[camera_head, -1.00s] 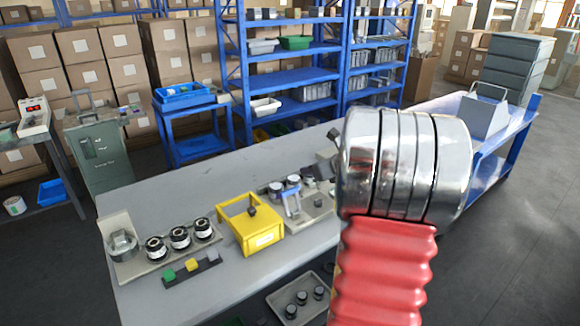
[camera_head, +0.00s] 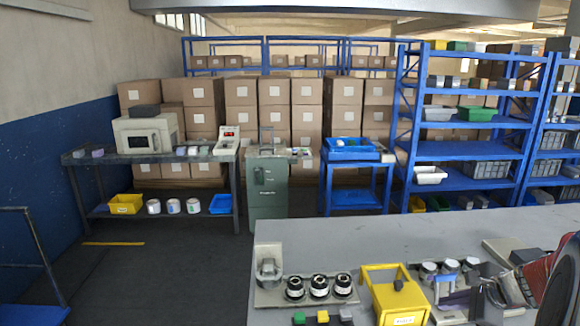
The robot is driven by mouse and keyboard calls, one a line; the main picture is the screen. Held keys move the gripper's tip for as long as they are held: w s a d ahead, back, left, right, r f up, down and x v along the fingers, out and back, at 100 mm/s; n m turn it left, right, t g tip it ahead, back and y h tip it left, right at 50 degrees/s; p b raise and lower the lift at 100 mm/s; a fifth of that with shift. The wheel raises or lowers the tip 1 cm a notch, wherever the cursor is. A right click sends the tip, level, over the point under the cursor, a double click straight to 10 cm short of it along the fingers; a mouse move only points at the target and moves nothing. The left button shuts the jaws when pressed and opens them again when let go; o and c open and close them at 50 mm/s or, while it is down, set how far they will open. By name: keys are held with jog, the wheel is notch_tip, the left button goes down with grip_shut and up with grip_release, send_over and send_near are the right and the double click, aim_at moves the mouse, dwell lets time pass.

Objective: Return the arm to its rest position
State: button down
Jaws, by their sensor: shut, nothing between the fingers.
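Part of my arm (camera_head: 545,266) shows at the lower right edge in the head view, as a dark red ribbed sleeve beside a large dark rounded link. It is over the right part of the grey workbench (camera_head: 340,238). Most of the arm is cut off by the picture's edge.
On the bench are a holder with three black-and-white rolls (camera_head: 319,287), a yellow frame (camera_head: 398,300) and a grey fixture (camera_head: 455,298). A blue shelf rack (camera_head: 403,130), a green cabinet (camera_head: 267,190) and a side table (camera_head: 85,158) stand behind.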

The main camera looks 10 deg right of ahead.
jog(key=s+a+r+n, duration=0.2)
jog(key=s+a+n, duration=0.3)
jog(key=a+n, duration=0.3)
jog(key=s+a+r+n+g+h, duration=0.1)
jog(key=s+a+r+n, duration=0.2)
jog(key=a+n, duration=0.5)
jog(key=s+a+r+n+g, duration=0.1)
jog(key=s+a+n, duration=0.5)
jog(key=a, duration=1)
jog(key=shift+s+a+r+n, duration=0.35)
jog(key=shift+r+n, duration=0.5)
jog(key=shift+n, duration=0.35)
